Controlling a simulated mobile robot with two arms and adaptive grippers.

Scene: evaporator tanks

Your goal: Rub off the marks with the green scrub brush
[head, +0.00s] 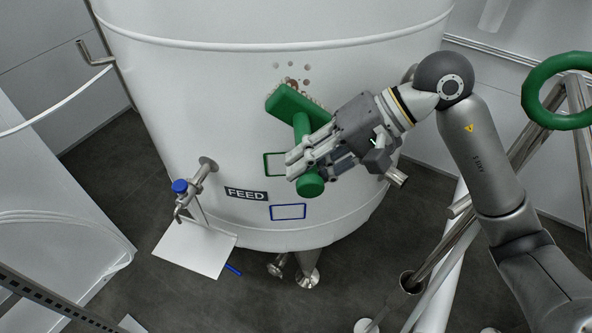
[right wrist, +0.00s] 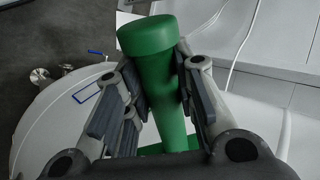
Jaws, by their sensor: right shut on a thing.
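The green scrub brush (head: 299,123) is in my right gripper (head: 306,163), which is shut on its handle. The brush head lies close to the white tank wall, bristles toward the tank; I cannot tell if they touch it. Several brown marks (head: 292,68) show on the tank just above the brush head, and the head may hide others. In the right wrist view the green handle (right wrist: 158,85) stands between both fingers of the right gripper (right wrist: 160,90), its round end toward the top. My left gripper is not in view.
The white tank (head: 180,80) fills the middle. A FEED label (head: 246,194), a green frame (head: 271,164) and a blue frame (head: 288,212) are on its wall. A blue-handled valve (head: 183,187) juts out at left above a white plate (head: 195,249). A green ring (head: 537,84) is at far right.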

